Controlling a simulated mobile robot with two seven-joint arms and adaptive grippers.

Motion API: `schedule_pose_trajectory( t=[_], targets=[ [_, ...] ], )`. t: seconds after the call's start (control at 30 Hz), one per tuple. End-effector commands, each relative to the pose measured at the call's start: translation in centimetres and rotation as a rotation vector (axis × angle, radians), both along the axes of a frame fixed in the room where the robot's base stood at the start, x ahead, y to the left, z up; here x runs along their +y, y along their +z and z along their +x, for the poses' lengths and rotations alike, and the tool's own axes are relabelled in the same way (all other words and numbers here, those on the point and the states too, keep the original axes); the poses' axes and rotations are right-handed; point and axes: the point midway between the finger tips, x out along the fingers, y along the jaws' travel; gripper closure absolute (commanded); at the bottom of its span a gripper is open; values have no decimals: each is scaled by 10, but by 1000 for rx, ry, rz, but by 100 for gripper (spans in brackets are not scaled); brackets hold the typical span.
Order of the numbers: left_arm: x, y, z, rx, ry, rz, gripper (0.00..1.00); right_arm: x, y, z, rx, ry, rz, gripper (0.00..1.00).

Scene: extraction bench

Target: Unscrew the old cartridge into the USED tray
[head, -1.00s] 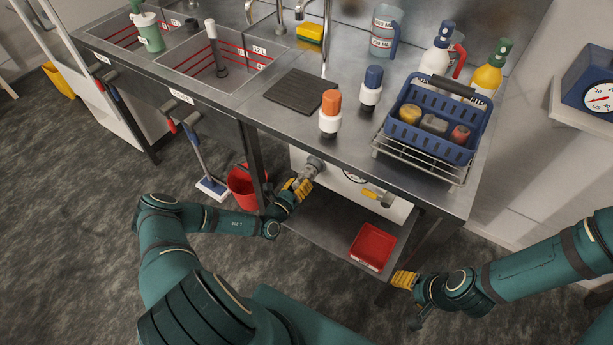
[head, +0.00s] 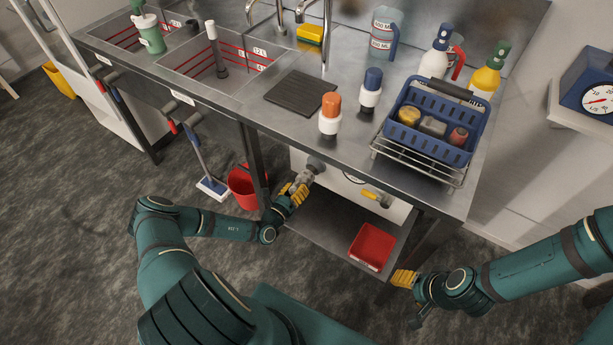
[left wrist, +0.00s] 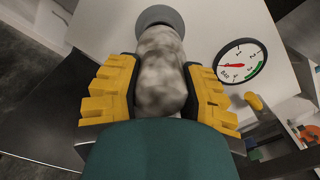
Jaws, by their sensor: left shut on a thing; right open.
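The old cartridge is a mottled grey-white cylinder (left wrist: 160,70) below the grey round filter head (left wrist: 158,16) on the white panel. In the head view the cartridge (head: 303,179) sits just under the filter head (head: 315,164); I cannot tell whether they still touch. My left gripper (head: 296,188) is shut around the cartridge, its yellow fingers on both sides in the left wrist view (left wrist: 160,95). The red tray (head: 372,246), with a small unreadable label, lies empty on the lower shelf. My right gripper (head: 404,279) is open and empty beside the shelf's right end.
A yellow-handled valve (head: 376,198) and a gauge (left wrist: 240,61) are on the panel. A red bucket (head: 243,187) stands left of the shelf. Orange-topped (head: 330,114) and blue-topped (head: 370,88) white cartridges stand on the bench above. The shelf left of the tray is clear.

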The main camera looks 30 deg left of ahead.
Motion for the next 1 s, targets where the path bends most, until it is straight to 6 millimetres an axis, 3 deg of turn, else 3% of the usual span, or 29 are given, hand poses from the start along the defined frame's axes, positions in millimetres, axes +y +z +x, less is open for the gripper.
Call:
schedule_pose_trajectory(
  t=[1.0],
  targets=[
    [2,1,-27,-2,1,0,100,0,12,0,0,0,0,43]
  ],
)
